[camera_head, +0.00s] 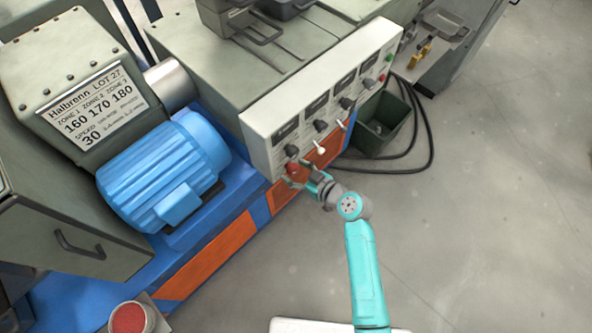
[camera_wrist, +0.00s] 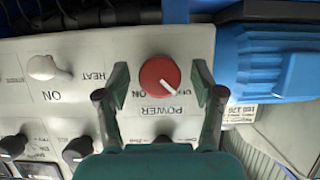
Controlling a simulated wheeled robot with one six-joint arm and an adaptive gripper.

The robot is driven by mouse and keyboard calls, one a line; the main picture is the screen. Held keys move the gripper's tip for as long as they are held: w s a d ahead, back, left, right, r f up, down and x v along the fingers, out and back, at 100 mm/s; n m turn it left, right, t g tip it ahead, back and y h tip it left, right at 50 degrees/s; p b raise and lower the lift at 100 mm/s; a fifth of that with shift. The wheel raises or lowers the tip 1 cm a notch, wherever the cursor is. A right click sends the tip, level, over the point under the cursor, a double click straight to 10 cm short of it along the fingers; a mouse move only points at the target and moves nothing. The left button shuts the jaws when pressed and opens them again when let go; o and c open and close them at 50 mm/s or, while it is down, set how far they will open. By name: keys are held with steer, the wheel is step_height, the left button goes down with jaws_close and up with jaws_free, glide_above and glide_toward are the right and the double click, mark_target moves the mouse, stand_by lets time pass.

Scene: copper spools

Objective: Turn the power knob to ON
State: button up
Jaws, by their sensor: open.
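The red round power knob (camera_wrist: 159,83) sits on the pale control panel, above the upside-down word POWER in the wrist view. A short light line marks its face, pointing to the lower right. The ON and OFF lettering beside it is partly hidden. My gripper (camera_wrist: 161,80) is open, with one finger left and one right of the knob and a gap on both sides. In the head view the knob (camera_head: 292,169) is at the panel's lower left end, with my gripper (camera_head: 297,176) right at it. I cannot tell the exact depth.
A white heat switch (camera_wrist: 48,68) stands left of the knob in the wrist view, with several black knobs below. The blue motor (camera_head: 160,170) lies left of the panel (camera_head: 258,130) in the head view. Open floor (camera_head: 480,220) is at the right.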

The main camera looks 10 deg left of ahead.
steer(key=c, duration=1.1)
steer(key=shift+c, duration=0.2)
steer(key=shift+w, duration=0.1)
steer(key=m+g+y, duration=0.1)
steer(key=m, duration=0.2)
steer(key=shift+g, duration=0.3)
steer(key=m+g+y, duration=0.1)
steer(key=m+y, duration=0.1)
steer(key=m, duration=0.1)
steer(key=m+y, duration=0.1)
steer(key=m, duration=0.2)
steer(key=shift+w+f+m+g+y, duration=0.1)
steer(key=shift+m+g+y, duration=0.2)
steer(key=shift+g+y, duration=0.1)
steer(key=shift+m+y, duration=1)
steer(key=shift+m, duration=0.9)
